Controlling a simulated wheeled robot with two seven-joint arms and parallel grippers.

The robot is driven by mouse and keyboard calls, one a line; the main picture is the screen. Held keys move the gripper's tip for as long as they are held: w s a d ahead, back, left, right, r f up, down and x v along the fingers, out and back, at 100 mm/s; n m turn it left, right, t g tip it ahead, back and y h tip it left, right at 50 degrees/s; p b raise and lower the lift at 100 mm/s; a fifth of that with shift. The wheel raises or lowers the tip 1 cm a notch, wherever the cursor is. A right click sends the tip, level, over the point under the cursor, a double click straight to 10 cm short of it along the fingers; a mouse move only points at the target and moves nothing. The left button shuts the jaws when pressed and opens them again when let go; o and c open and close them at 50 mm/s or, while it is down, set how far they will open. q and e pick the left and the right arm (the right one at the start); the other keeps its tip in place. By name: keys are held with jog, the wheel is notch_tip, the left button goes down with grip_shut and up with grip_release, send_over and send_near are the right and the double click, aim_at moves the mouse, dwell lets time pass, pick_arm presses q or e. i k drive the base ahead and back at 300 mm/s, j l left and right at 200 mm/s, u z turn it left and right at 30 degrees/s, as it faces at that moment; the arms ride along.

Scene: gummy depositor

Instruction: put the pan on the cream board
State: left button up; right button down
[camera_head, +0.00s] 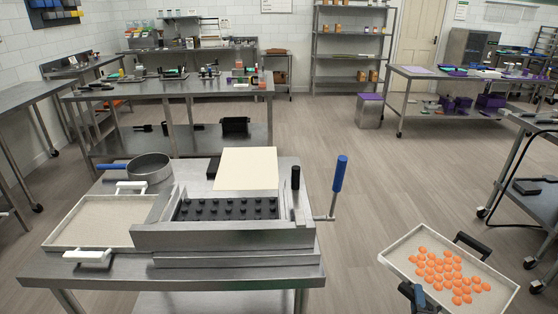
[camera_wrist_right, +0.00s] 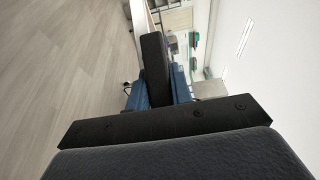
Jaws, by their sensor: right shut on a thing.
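The pan (camera_head: 395,256), a shallow pale rectangular tray with several orange gummies and black handles, is in the air at the lower right of the head view. My right gripper (camera_head: 412,292) is shut on its near black handle. In the right wrist view the handle (camera_wrist_right: 155,70) stands between the blue fingers, and little of the pan shows. The cream board (camera_head: 247,168) lies on the steel table behind the depositor, well left of and apart from the pan. My left gripper is not in view.
A pale tray with white handles (camera_head: 85,242) and a round steel vessel with a blue handle (camera_head: 150,167) are left. Open floor lies right of the table.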

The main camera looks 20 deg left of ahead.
aim_at(270, 158)
jog(key=i+l+u, duration=0.45)
jog(key=l, duration=0.2)
jog(key=i+l+u, duration=0.1)
jog(key=l+u, duration=0.15)
jog(key=i+l+u, duration=0.1)
jog(key=l+u, duration=0.15)
jog(key=l, duration=0.25)
jog(key=l+u, duration=0.25)
jog(key=l, duration=0.15)
jog(key=i+l+u, duration=0.2)
jog(key=l, duration=0.25)
jog(key=k, duration=0.1)
